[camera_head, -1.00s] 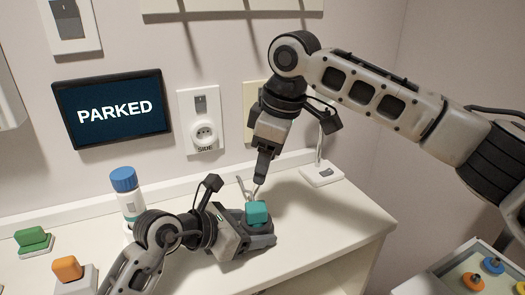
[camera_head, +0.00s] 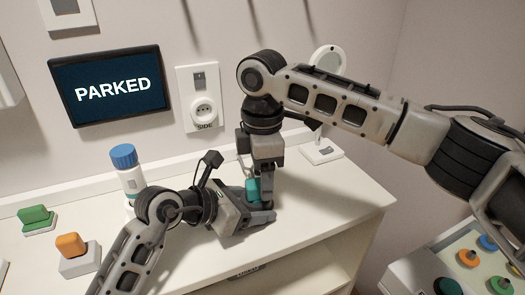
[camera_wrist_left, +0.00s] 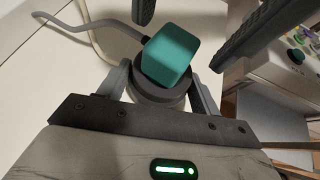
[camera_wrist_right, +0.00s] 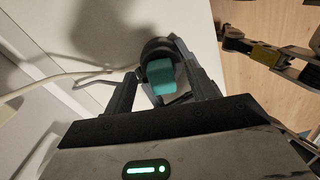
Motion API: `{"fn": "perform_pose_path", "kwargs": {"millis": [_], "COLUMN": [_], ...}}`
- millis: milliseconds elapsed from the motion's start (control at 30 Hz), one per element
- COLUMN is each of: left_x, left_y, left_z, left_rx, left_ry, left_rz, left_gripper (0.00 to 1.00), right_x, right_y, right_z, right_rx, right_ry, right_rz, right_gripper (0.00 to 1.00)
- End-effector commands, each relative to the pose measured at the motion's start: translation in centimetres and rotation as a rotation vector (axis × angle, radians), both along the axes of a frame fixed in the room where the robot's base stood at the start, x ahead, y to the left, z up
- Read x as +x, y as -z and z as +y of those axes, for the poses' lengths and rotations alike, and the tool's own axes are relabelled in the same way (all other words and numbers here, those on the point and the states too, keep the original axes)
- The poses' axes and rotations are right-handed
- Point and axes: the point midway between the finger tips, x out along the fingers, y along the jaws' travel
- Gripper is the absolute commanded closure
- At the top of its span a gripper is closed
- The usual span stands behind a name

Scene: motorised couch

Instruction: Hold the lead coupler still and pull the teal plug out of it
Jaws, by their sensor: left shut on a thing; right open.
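The teal plug (camera_head: 253,189) stands out of the dark round lead coupler (camera_wrist_left: 166,93) on the white counter. My left gripper (camera_head: 257,214) comes in low from the left and is shut on the coupler, with a finger on each side of it. My right gripper (camera_head: 260,186) points down over the plug, open. In the right wrist view the teal plug (camera_wrist_right: 165,77) lies between its two parted fingers. In the left wrist view those fingers are seen on either side of the plug (camera_wrist_left: 171,54). The right gripper partly hides the plug in the head view.
A wall screen (camera_head: 110,86) reads PARKED.

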Motion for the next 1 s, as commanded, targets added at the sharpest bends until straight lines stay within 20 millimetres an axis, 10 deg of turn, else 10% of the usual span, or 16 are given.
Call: {"fn": "perform_pose_path", "kwargs": {"millis": [533, 700, 800, 900, 1000], "left_x": [0.0, 0.0, 0.0, 0.0, 0.0], "left_y": [0.0, 0.0, 0.0, 0.0, 0.0], "left_z": [0.0, 0.0, 0.0, 0.0, 0.0], "left_rx": [0.0, 0.0, 0.0, -0.001, 0.0], "left_ry": [0.001, 0.001, 0.001, 0.0, 0.001], "left_rz": [0.0, 0.0, 0.0, 0.001, 0.0], "left_gripper": [0.61, 0.61, 0.61, 0.61, 0.61], "right_x": [0.0, 0.0, 0.0, 0.0, 0.0], "right_y": [2.3, 2.3, 2.3, 2.3, 2.2], "right_z": [0.0, 0.0, 0.0, 0.0, 0.0], "right_rx": [0.001, 0.0, 0.0, 0.0, 0.0], "right_ry": [0.0, 0.001, 0.001, 0.0, 0.0], "right_rz": [0.0, 0.0, 0.0, 0.0, 0.0], "right_gripper": [0.44, 0.91, 0.78, 1.0, 1.0]}}
